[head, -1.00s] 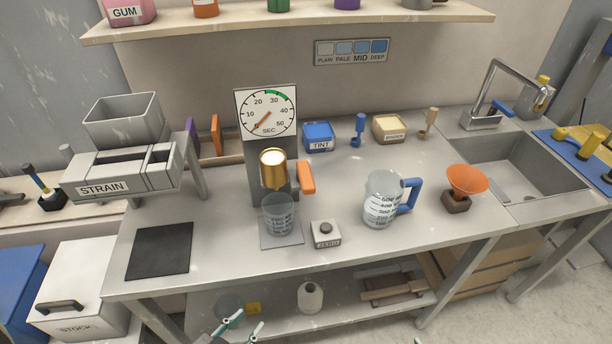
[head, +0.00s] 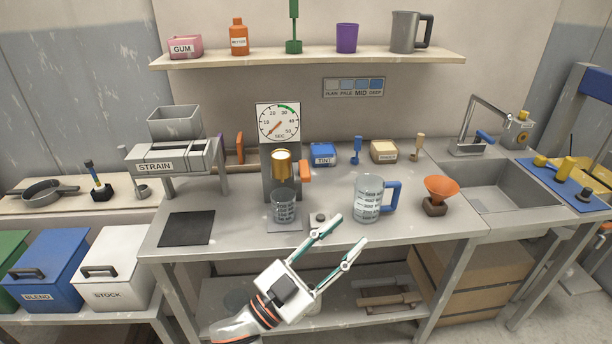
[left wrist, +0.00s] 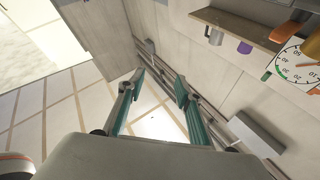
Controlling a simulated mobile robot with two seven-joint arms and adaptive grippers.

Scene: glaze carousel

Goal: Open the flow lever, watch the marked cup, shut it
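The orange flow lever (head: 305,172) sticks out at the right of the brass spout (head: 282,164) on the dispenser stand. A clear marked cup (head: 284,206) stands upright under the spout; I see no clear fill in it. The round SEC dial (head: 279,123) is above, its red needle pointing to the lower left. My left gripper (head: 348,236) is open and empty, in front of the bench edge and below the lever. In the left wrist view its fingers (left wrist: 159,88) are apart with nothing between them. My right gripper is not in view.
A large measuring jug (head: 367,199) with a blue handle stands right of the cup, and an orange funnel (head: 441,188) beyond it. A small ZERO button box (head: 319,219) sits near my fingers. A dark mat (head: 186,229) lies left, the sink (head: 515,190) right.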

